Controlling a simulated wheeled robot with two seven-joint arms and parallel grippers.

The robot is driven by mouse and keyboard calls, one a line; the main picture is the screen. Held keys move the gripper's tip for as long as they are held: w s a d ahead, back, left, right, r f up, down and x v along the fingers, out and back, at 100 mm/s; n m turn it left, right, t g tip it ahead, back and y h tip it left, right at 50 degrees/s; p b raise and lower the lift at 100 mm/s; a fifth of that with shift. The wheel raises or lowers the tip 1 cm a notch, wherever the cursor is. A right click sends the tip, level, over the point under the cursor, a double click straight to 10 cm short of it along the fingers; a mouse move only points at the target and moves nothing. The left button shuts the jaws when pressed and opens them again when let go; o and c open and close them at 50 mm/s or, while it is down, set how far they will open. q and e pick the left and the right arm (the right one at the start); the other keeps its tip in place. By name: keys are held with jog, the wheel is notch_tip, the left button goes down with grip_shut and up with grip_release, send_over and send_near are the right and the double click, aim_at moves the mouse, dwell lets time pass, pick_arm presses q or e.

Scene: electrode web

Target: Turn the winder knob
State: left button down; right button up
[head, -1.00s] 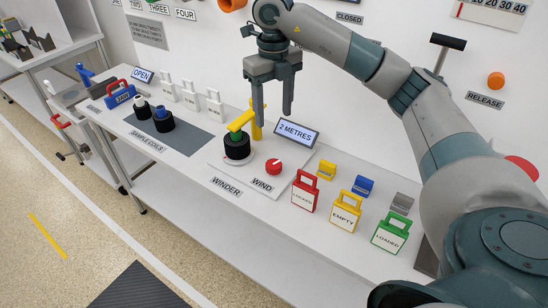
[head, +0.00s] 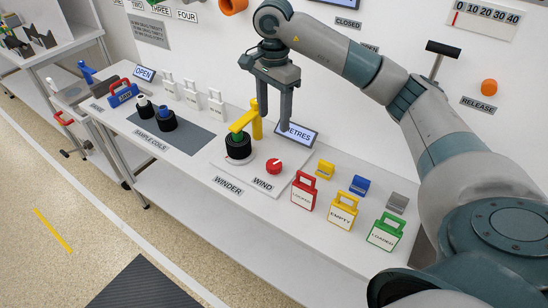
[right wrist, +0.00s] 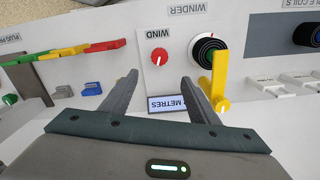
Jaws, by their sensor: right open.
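The winder knob is a red dial (head: 274,166) with a white pointer mark, on the white winder plate above the word WIND. In the right wrist view the knob (right wrist: 160,57) lies beyond and between my finger tips. The black winder coil (head: 238,148) with a green core and a yellow arm (head: 243,121) stands to its left. My right gripper (head: 274,133) is open and empty, fingers down, above and behind the knob, apart from it. It partly hides the metres display (head: 299,134). My left gripper is not in view.
Red (head: 304,190), yellow (head: 343,211) and green (head: 385,233) tags stand right of the knob, with small yellow, blue and grey blocks behind them. A yellow post (head: 256,122) stands close left of my right fingers. Sample coils (head: 167,121) sit further left.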

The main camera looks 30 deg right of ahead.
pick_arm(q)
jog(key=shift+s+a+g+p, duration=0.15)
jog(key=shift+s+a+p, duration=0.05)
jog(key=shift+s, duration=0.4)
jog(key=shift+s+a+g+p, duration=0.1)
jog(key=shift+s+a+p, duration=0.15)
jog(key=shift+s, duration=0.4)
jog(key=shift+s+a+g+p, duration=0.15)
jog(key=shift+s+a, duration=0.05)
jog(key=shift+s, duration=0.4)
pick_arm(e)
jog(key=shift+n, duration=4)
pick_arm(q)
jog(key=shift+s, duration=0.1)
pick_arm(e)
jog(key=shift+f, duration=0.15)
jog(key=p, duration=0.2)
send_over(274, 164)
notch_tip(274, 164, down, 7)
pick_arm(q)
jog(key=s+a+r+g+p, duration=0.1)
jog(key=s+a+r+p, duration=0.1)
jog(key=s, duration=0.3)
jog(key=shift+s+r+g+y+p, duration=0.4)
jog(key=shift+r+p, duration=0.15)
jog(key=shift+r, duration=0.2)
pick_arm(e)
notch_tip(274, 164, down, 10)
jog(key=shift+f, duration=0.1)
